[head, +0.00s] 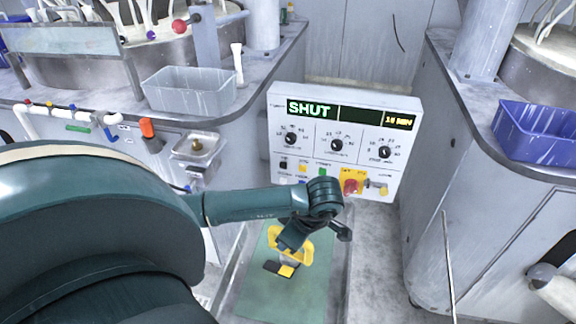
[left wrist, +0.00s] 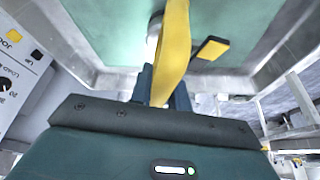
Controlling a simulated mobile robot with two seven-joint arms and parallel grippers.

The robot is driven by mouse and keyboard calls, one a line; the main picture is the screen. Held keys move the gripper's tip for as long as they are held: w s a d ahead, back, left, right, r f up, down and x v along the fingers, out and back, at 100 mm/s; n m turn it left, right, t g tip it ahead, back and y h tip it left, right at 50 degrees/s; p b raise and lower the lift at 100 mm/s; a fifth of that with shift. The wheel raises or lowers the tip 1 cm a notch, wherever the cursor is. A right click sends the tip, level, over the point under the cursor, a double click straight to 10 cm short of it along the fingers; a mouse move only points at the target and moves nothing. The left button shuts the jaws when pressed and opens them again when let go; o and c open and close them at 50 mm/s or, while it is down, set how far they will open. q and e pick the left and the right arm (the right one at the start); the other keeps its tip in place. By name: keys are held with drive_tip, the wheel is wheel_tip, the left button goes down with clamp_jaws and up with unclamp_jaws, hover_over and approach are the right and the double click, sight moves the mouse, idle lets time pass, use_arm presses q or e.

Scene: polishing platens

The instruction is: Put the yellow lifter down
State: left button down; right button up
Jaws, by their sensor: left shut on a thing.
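My left gripper (head: 287,246) reaches down over the green mat and is shut on the yellow lifter (head: 305,252). In the left wrist view the lifter's yellow handle (left wrist: 175,45) runs up from between the fingers of my left gripper (left wrist: 160,88). A pale round part shows beside the handle, partly hidden by it. The lifter is over the green mat (head: 262,300); I cannot tell whether it touches it. My right gripper is in neither view.
A small black and yellow block (head: 280,268) lies on the mat close to the lifter; it also shows in the left wrist view (left wrist: 212,48). A white control panel (head: 337,122) reading "SHUT" stands behind. The mat's front part is clear. Grey cabinets flank it, with a blue bin (head: 535,140) at right.

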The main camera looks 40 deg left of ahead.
use_arm(q)
drive_tip(key=shift+w+f, duration=0.1)
drive_tip(key=shift+f, duration=0.25)
drive_tip(key=c, duration=1.8)
unclamp_jaws()
drive_tip(key=shift+f, duration=0.2)
drive_tip(key=o, duration=0.5)
drive_tip(key=shift+r, duration=0.15)
